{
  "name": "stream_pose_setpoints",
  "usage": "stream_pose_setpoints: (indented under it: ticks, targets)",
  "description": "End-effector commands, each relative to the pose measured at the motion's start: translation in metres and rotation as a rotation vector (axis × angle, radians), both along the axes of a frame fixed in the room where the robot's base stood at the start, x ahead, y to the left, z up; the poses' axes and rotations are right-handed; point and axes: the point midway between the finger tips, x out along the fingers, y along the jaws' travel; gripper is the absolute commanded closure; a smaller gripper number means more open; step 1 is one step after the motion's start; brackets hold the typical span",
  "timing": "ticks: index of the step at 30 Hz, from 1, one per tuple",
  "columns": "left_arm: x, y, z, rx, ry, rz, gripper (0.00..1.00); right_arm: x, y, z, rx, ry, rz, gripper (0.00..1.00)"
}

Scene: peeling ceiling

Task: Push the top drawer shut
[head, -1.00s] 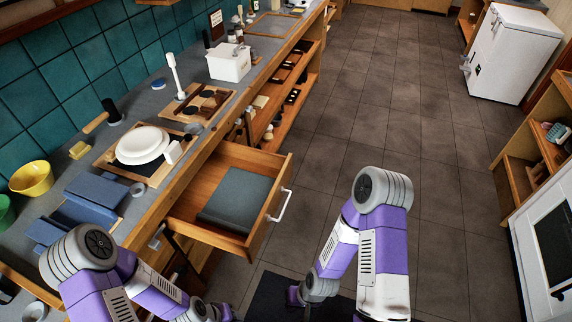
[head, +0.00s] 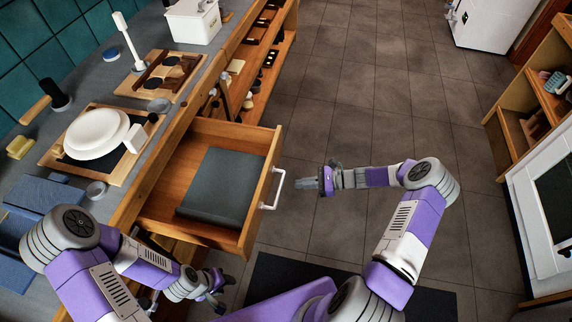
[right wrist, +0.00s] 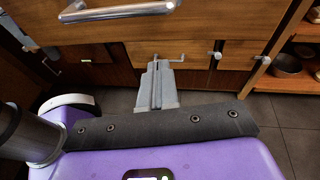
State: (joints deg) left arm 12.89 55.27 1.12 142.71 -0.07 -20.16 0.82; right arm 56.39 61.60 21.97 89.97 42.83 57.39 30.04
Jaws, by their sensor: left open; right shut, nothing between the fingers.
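The top drawer (head: 250,210) is pulled out from the wooden counter, with a dark grey flat item (head: 217,186) lying inside. Its white bar handle (head: 275,188) is on the front panel. My right gripper (head: 303,184) is shut and empty, to the right of the handle and apart from it in the head view. In the right wrist view my right gripper (right wrist: 156,68) points toward the cabinet fronts, below a metal bar handle (right wrist: 118,10) near the top edge. My left gripper (head: 222,284) is open, low beside the counter, below the drawer in the picture.
The counter (head: 100,75) carries a tray with white plates (head: 96,133), a wooden board with black discs (head: 162,77), a white box (head: 192,20) and blue blocks (head: 45,200). Open shelves (head: 262,60) lie beyond the drawer. Tiled floor (head: 380,90) is clear right of it.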

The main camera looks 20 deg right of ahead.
Motion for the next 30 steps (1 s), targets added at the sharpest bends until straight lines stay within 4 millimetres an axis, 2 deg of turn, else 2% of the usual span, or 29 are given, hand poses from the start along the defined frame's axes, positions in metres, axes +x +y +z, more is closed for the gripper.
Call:
stream_pose_setpoints:
  ticks: [1, 3, 6, 9, 14, 24, 30]
  targets:
    - [0.000, 0.000, -0.010, 0.000, 0.000, 0.000, 0.57, 0.008, -0.028, 0.005, 0.071, -0.016, -0.069, 1.00]
    - [0.000, 0.000, -0.014, 0.000, 0.000, 0.000, 0.57, 0.014, -0.055, 0.018, 0.151, -0.039, -0.128, 1.00]
    - [0.000, 0.000, -0.017, 0.000, 0.000, 0.000, 0.57, 0.017, -0.080, 0.032, 0.224, -0.066, -0.177, 1.00]
    - [0.000, 0.000, -0.018, 0.000, 0.000, 0.000, 0.57, 0.019, -0.087, 0.039, 0.254, -0.080, -0.191, 1.00]
    - [0.000, 0.000, -0.020, 0.000, 0.000, 0.000, 0.57, 0.030, -0.071, 0.040, 0.258, -0.081, -0.190, 1.00]
    - [0.000, 0.000, -0.031, 0.000, -0.001, 0.000, 0.57, 0.070, -0.010, 0.039, 0.255, -0.080, -0.187, 1.00]
    - [0.000, 0.000, -0.037, 0.000, 0.000, 0.000, 0.57, 0.087, 0.015, 0.039, 0.253, -0.081, -0.189, 1.00]
